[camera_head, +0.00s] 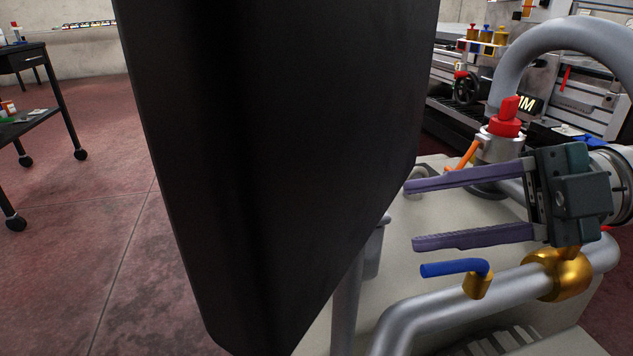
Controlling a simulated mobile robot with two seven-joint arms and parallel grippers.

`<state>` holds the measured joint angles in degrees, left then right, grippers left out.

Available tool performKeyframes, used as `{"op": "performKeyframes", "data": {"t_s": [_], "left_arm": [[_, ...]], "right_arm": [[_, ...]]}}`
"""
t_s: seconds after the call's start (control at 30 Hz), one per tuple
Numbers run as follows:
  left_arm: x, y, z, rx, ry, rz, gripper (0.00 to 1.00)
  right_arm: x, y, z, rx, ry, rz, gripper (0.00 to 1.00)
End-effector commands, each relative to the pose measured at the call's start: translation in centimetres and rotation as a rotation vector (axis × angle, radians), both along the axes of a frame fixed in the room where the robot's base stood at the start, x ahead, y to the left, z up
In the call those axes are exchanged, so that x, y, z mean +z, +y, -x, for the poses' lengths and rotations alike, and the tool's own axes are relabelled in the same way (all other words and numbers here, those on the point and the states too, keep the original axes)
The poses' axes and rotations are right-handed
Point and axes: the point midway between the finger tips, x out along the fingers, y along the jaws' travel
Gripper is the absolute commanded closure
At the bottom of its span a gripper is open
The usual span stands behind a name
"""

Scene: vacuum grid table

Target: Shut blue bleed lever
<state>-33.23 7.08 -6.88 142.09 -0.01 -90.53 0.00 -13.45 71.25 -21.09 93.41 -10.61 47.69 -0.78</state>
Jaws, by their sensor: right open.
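The blue bleed lever (452,268) sits on a brass fitting (478,285) on the grey pipe at the lower right. The lever points left, roughly level. My right gripper (410,216) comes in from the right with its two purple fingers spread apart and pointing left. Its lower finger is just above the blue lever in the picture; I cannot tell the gap in depth. Nothing is between the fingers. My left gripper is not in view.
A large black panel (280,150) fills the middle of the view. A red valve knob (505,122) and an orange lever (462,160) are behind the upper finger. A thick grey pipe (560,38) arches at the right. A black cart (50,90) stands far left on open floor.

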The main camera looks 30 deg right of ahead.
Motion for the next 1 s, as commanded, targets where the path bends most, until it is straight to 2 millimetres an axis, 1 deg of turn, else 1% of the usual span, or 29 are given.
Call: {"op": "performKeyframes", "data": {"t_s": [0.03, 0.1, 0.2, 0.3, 0.4, 0.5, 0.6, 0.9, 1.0], "left_arm": [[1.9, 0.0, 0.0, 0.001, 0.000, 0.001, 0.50], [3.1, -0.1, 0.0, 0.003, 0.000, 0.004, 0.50], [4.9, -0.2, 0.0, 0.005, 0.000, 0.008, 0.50], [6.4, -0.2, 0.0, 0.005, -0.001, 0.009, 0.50], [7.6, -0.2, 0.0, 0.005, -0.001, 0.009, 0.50], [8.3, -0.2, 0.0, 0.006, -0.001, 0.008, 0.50], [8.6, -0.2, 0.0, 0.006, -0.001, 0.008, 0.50], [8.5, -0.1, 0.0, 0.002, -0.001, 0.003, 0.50], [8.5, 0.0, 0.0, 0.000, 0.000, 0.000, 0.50]], "right_arm": [[2.4, 0.0, 0.1, 0.003, 0.002, 0.002, 0.53], [4.3, 0.0, 0.1, 0.002, 0.004, 0.003, 0.53], [6.9, 0.0, 0.1, 0.002, 0.005, 0.002, 0.53], [9.1, 0.0, 0.1, 0.001, 0.005, 0.002, 0.53], [10.8, 0.0, 0.1, 0.001, 0.005, 0.002, 0.53], [11.7, 0.0, 0.1, 0.000, 0.004, 0.003, 0.53], [12.1, 0.0, 0.1, -0.001, 0.005, 0.001, 0.53], [12.1, 0.0, 0.1, -0.001, 0.004, 0.002, 0.53], [12.0, 0.1, -0.1, -0.014, 0.006, -0.003, 0.64]]}}
